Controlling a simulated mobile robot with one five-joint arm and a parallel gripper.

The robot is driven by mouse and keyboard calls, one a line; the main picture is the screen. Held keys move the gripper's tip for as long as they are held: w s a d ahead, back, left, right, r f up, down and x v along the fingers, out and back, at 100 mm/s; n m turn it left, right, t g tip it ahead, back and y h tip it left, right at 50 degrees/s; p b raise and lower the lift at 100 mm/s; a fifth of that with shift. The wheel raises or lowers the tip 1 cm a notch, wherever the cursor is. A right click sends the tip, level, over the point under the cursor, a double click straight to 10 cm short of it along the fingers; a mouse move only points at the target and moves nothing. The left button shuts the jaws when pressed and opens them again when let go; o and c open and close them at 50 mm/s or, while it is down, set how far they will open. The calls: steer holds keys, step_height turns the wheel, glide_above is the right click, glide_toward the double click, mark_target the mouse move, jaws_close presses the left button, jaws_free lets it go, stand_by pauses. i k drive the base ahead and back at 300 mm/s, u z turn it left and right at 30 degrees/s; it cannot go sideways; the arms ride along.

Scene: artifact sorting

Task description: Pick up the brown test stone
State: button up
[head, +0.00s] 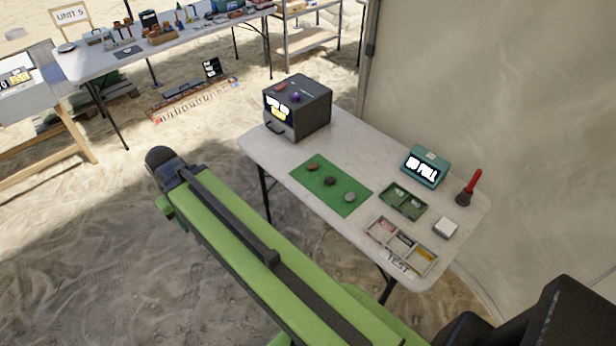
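A small brown stone (312,167) lies on the green mat (308,184), near its far edge. A dark stone (330,181) lies mid-mat and a light grey stone (350,197) lies nearer its right end. The mat is on a white table (262,150). The links of my arm cross the picture from the bottom right to the left, in front of and below the table. My gripper itself does not show.
A black box device (312,108) with a lit screen stands at the table's far left end. A teal display box (425,167), a green tray (403,201), a compartment tray (402,246) and a red-handled brush (468,187) are on the right. A tent wall (500,90) rises behind.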

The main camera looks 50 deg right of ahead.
mark_target(313, 167)
steer(key=z, duration=0.15)
steer(key=i, duration=0.95)
steer(key=u, duration=0.05)
